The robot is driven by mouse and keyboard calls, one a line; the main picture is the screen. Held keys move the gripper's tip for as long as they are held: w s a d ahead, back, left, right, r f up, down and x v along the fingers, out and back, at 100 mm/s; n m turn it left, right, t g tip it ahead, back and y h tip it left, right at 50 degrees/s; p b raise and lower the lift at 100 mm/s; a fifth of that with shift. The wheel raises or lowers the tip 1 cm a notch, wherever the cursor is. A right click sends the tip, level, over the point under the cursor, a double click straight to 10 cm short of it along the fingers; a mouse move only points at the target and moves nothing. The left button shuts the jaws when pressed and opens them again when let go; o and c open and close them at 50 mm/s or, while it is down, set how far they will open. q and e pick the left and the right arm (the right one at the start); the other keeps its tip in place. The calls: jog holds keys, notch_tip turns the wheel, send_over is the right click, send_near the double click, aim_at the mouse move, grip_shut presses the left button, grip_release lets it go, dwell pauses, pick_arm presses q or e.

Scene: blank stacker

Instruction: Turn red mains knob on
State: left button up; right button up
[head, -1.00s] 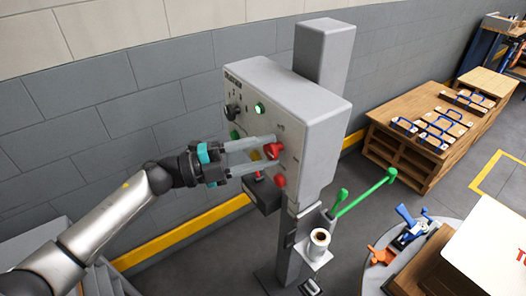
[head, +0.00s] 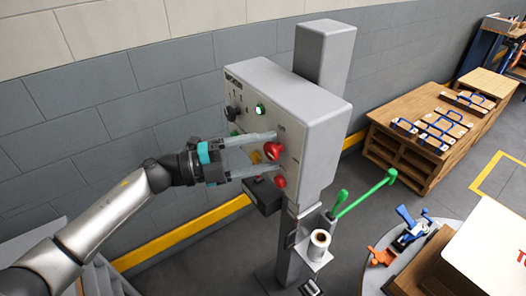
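The grey control box (head: 315,115) stands on a post, its panel facing left. A red knob (head: 273,150) sits on the panel's lower right part, with a yellow patch beside it. A second red button (head: 280,182) is just below. My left gripper (head: 274,153) is open, its two long grey fingers reaching to the panel, one above and one below the red knob. I cannot tell whether the fingers touch the knob. My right gripper is not in view.
A green-lit button (head: 260,109) and a black knob (head: 233,112) are higher on the panel. A dark box (head: 264,195) juts out below the fingers. Green levers (head: 366,194) stand right of the post. A wall is behind.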

pick_arm(q)
jog(key=b+v, duration=0.2)
jog(key=v, duration=1.3)
jog(key=shift+a, duration=0.15)
